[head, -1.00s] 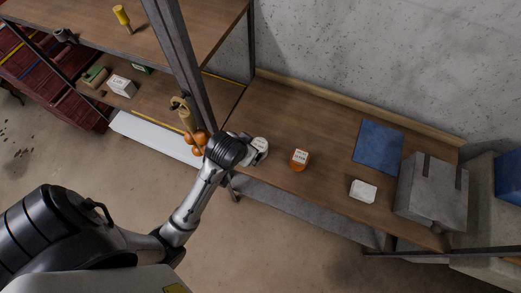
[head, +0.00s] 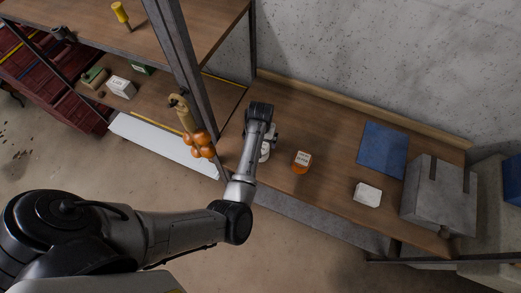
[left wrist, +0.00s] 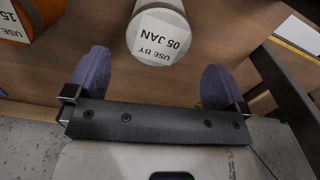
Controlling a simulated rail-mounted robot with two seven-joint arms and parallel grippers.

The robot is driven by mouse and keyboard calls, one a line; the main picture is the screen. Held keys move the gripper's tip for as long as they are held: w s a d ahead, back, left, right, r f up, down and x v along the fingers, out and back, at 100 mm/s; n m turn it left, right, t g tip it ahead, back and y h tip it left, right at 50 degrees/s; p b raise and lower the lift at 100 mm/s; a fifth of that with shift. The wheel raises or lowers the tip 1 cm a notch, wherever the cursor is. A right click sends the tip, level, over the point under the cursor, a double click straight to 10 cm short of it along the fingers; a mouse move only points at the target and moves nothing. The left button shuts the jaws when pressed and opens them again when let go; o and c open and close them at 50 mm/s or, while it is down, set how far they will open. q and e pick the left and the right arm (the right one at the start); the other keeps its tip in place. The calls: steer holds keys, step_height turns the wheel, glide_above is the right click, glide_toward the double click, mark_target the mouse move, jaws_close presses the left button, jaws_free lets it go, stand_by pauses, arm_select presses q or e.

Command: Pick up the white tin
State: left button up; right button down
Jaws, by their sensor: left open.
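The white tin (head: 265,153) stands on the wooden workbench, partly hidden by my left arm in the head view. In the left wrist view the white tin (left wrist: 160,33) shows a label reading "USE BY 05 JAN" and sits just ahead of the fingers, near the middle between them. My left gripper (left wrist: 155,78) is open with its two purple fingers spread and nothing held. In the head view my left gripper (head: 272,136) is close by the tin, largely covered by the wrist. My right gripper is not in view.
An orange tin (head: 301,162) with a white label stands to the right of the white tin; it also shows in the left wrist view (left wrist: 36,14). A white block (head: 367,195), blue mat (head: 381,149) and grey box (head: 438,195) are farther right. A metal post (head: 187,70) rises at left.

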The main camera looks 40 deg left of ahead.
arm_select(q)
steer(key=shift+d+f+p, duration=0.15)
steer(key=shift+f+p, duration=0.15)
steer(key=shift+f, duration=3.6)
steer(key=shift+c, duration=0.5)
steer(key=c, duration=1)
